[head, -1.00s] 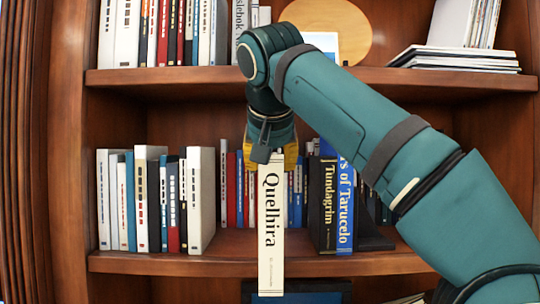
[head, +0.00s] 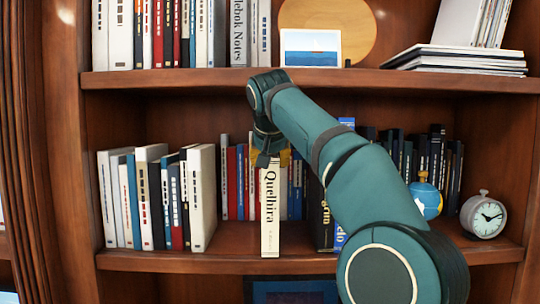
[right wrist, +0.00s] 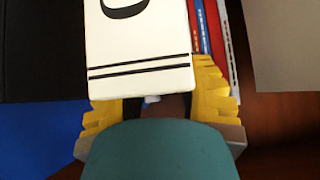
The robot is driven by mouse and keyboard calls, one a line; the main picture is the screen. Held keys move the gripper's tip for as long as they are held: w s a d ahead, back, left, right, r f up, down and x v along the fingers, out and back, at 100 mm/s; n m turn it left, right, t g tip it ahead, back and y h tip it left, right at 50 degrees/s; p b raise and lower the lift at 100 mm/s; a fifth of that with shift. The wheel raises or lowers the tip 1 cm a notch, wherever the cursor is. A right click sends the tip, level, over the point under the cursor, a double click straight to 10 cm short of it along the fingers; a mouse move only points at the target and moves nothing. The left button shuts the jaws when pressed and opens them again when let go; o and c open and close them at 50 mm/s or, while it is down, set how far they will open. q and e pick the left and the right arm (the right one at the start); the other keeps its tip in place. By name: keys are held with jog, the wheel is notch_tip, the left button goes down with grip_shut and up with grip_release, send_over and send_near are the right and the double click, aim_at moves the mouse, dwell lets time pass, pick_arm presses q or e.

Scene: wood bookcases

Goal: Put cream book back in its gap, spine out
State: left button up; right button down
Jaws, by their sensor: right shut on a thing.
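The cream book (head: 270,210), with "Quelhira" on its spine, stands upright at the middle shelf, its spine facing me. My right gripper (head: 270,158) is shut on its upper part. In the right wrist view the yellow fingers (right wrist: 155,108) lie on either side of the cream book (right wrist: 138,50). The book is in front of the gap between the white book (head: 202,198) on the left and the black "Tundagrim" book (head: 320,215) on the right. Its lower end is near the shelf's front edge; I cannot tell whether it touches. My left gripper is not in view.
A back row of red, blue and white books (head: 232,183) stands behind the gap. A globe (head: 425,198) and a clock (head: 484,215) stand at the right of the middle shelf (head: 150,262).

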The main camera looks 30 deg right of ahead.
jog(key=shift+w+d+r+p, duration=0.1)
jog(key=shift+w+d+p, duration=0.4)
jog(key=shift+w, duration=0.15)
jog(key=shift+w+d+r+p, duration=0.1)
jog(key=shift+w+d+p, duration=0.3)
jog(key=shift+w, duration=0.2)
jog(key=shift+a+f, duration=0.1)
jog(key=shift+f, duration=0.3)
jog(key=c, duration=0.6)
grip_release()
jog(key=shift+s+f, duration=0.1)
jog(key=shift+s+a+r, duration=0.25)
jog(key=shift+r, duration=0.15)
jog(key=v, duration=0.4)
jog(key=shift+s+a+b, duration=0.3)
jog(key=shift+s+b, duration=0.1)
jog(key=shift+s, duration=0.05)
jog(key=shift+s+a+b, duration=0.6)
jog(key=shift+s+a, duration=0.35)
jog(key=shift+s, duration=0.6)
jog(key=shift+s+a+b, duration=0.65)
jog(key=shift+s+a, duration=0.3)
jog(key=shift+s, duration=0.65)
jog(key=shift+s+a+b, duration=0.6)
jog(key=shift+s+a, duration=0.35)
jog(key=shift+s, duration=0.6)
